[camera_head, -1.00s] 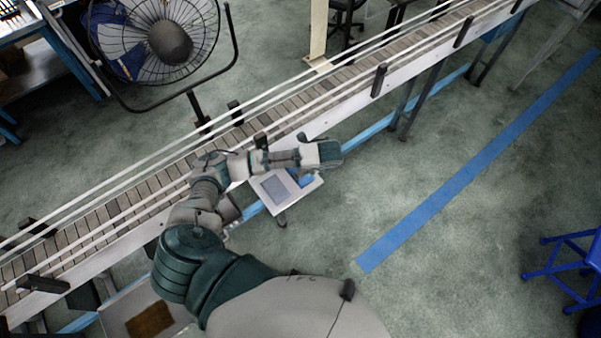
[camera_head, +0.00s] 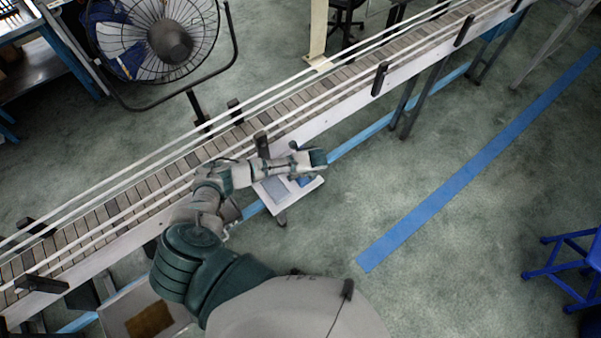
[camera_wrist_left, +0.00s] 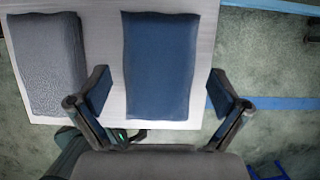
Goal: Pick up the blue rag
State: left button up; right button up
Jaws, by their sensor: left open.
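The blue rag (camera_wrist_left: 160,65) is a folded dark-blue rectangle lying flat on a pale shelf (camera_wrist_left: 210,50) in the left wrist view. In the head view only a small piece of the blue rag (camera_head: 304,181) shows; the rest is hidden by my left gripper (camera_head: 318,160). In the left wrist view my left gripper (camera_wrist_left: 163,92) is open and empty. Its two fingers stand wide apart on either side of the rag's near end, and I cannot tell their height above it. My right gripper is in neither view.
A folded grey rag (camera_wrist_left: 47,65) lies left of the blue one on the same shelf. The conveyor (camera_head: 130,185) with its rails runs diagonally behind my arm. A fan (camera_head: 155,40) stands beyond it. The floor right of the shelf is clear up to a blue stool (camera_head: 570,260).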

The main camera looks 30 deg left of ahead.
pick_arm(q)
jog(key=shift+a, duration=0.1)
jog(key=c, duration=1.1)
jog(key=shift+c, duration=0.2)
jog(key=shift+r, duration=0.15)
jog(key=shift+r, duration=0.65)
jog(key=shift+s+r, duration=0.2)
jog(key=shift+r, duration=0.85)
jog(key=s, duration=0.5)
jog(key=s+r, duration=0.1)
jog(key=s, duration=0.9)
jog(key=shift+s+d+r, duration=0.2)
jog(key=shift+s+d, duration=0.05)
jog(key=shift+s, duration=0.05)
